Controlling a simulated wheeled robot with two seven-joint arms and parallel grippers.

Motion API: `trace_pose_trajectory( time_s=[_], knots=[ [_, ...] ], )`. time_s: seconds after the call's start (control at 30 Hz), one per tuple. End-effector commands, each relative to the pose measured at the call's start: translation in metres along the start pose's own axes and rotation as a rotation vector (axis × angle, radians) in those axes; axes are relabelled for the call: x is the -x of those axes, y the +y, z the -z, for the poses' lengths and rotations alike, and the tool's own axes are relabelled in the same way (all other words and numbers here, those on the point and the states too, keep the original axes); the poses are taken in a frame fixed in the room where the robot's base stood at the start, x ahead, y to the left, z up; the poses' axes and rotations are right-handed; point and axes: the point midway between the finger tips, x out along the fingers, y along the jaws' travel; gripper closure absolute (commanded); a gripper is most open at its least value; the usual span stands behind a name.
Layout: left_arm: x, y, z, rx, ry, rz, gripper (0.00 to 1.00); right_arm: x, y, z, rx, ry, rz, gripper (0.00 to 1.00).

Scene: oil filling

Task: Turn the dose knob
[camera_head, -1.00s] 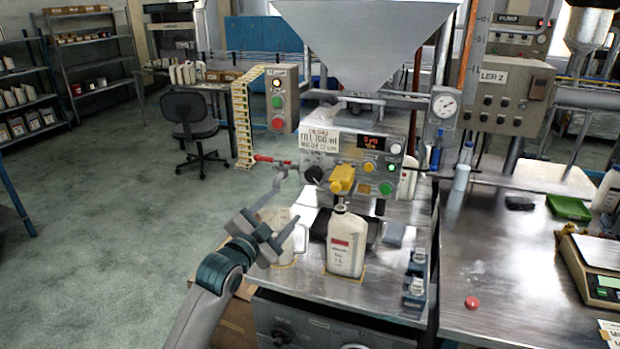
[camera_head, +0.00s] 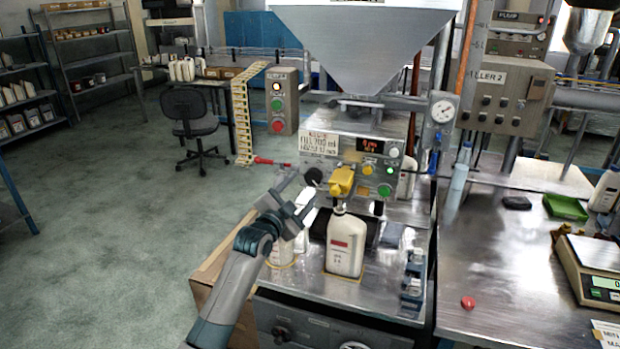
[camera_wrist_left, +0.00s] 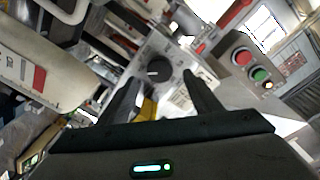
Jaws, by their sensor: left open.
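The dose knob (camera_head: 313,176) is a round black knob at the left of the filler's grey front panel, beside the yellow nozzle part (camera_head: 341,181). It also shows in the left wrist view (camera_wrist_left: 158,71), between and beyond the two fingers. My left gripper (camera_head: 300,194) is open and empty, in front of the panel and a little below and left of the knob in the head view. Its fingers (camera_wrist_left: 158,88) point at the knob and appear apart from it. My right gripper is out of view.
A white bottle with a red label (camera_head: 346,243) stands under the nozzle. Another pale container (camera_head: 281,253) stands behind my left gripper, partly hidden. Panel buttons (camera_head: 384,189) lie right of the knob. A red-and-green button box (camera_head: 284,100) stands at the left rear.

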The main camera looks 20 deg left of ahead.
Motion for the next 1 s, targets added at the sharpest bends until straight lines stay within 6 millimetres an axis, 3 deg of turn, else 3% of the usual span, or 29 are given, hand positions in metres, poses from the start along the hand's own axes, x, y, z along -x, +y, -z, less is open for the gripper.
trace_pose_trajectory(
  time_s=[0.2,0.43,0.93,0.97,1.0],
  knots=[
    [-0.032,-0.002,0.001,0.001,-0.001,-0.001,0.41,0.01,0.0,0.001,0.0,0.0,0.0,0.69],
    [-0.054,-0.001,0.001,0.001,0.001,0.0,0.41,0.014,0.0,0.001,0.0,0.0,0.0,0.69],
    [-0.063,0.0,0.0,0.0,0.0,0.0,0.41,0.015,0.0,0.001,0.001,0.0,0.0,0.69],
    [-0.063,0.0,0.0,0.0,0.0,0.0,0.44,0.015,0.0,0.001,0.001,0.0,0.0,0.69],
    [-0.063,0.0,0.0,0.0,0.0,0.0,0.53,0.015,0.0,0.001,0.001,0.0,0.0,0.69]
  ],
)
